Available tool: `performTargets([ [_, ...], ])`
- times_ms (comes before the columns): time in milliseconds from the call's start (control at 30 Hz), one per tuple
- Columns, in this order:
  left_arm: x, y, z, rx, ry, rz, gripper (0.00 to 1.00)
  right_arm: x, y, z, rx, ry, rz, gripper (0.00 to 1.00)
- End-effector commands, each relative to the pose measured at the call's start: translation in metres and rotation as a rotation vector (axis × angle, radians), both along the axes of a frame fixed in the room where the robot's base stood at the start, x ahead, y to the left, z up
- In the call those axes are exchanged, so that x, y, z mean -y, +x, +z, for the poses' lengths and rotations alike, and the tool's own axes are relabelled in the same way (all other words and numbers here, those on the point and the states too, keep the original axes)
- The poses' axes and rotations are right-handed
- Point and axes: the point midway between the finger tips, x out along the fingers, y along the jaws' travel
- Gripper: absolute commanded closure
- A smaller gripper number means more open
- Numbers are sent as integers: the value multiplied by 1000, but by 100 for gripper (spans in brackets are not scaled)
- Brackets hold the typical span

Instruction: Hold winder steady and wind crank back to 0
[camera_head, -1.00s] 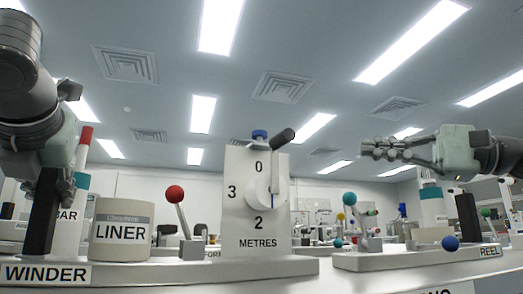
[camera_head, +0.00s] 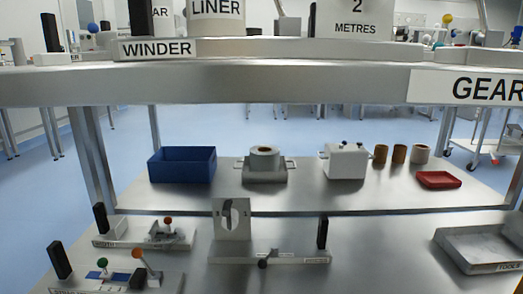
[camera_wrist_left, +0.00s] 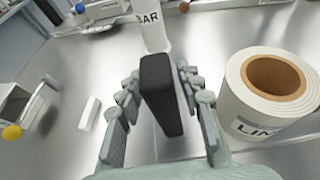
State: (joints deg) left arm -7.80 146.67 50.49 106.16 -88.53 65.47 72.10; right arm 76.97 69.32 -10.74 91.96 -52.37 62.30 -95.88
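In the head view the winder (camera_head: 158,49) shows only its labelled base and the lower part of its dial plate (camera_head: 356,22), with "2" and "METRES". The crank and pointer are above the frame. In the left wrist view the black upright handle (camera_wrist_left: 163,95) stands between the fingers of my left gripper (camera_wrist_left: 160,72). The fingers flank it on both sides, close to it; whether they press on it I cannot tell. The liner roll (camera_wrist_left: 270,95) stands to the right of the gripper; it also shows in the head view (camera_head: 216,9). My right gripper is out of view.
The white BAR cylinder (camera_wrist_left: 153,30) stands beyond the handle. A white block (camera_wrist_left: 90,113) lies left. Below the bench, shelves hold a blue bin (camera_head: 181,165), a grey roll stand (camera_head: 265,164), a white box (camera_head: 345,161), a red tray (camera_head: 438,179) and several devices.

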Motion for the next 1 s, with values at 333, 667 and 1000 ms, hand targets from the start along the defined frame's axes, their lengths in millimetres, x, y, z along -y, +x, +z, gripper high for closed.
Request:
performTargets([
  [333, 1, -2, 5, 10, -2, -4, 55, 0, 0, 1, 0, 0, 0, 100],
  [667, 9, -48, 27, 15, -2, -5, 55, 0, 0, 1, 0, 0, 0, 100],
  [1000, 18, -102, 47, 10, -3, -3, 55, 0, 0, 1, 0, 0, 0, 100],
])
